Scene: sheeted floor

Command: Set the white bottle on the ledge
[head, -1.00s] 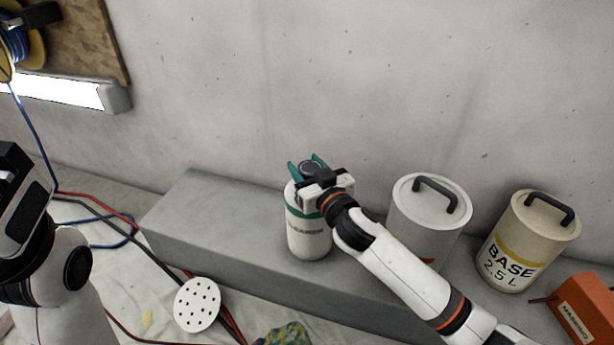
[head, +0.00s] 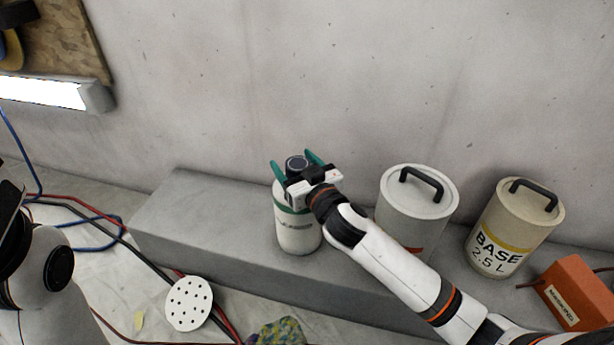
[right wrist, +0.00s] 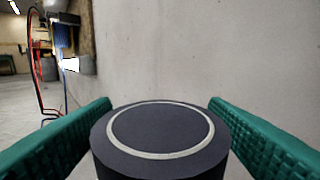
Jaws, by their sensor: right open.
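The white bottle (head: 298,235) has a green band and a dark cap. It stands upright and appears to rest on the grey concrete ledge (head: 185,215), though its base edge is partly hard to judge. My right gripper (head: 296,165) is open, with one teal finger on each side of the cap. In the right wrist view the dark cap (right wrist: 160,140) with its pale ring sits between the spread fingers, with gaps on both sides. My left arm shows at the left edge of the head view, but its gripper does not show.
A light grey lidded can (head: 410,205) stands right of the bottle, partly behind my right forearm. A beige BASE can (head: 510,235) and an orange box (head: 575,290) are further right. A white perforated disc (head: 189,304), cables and a mottled cloth (head: 278,333) lie in front.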

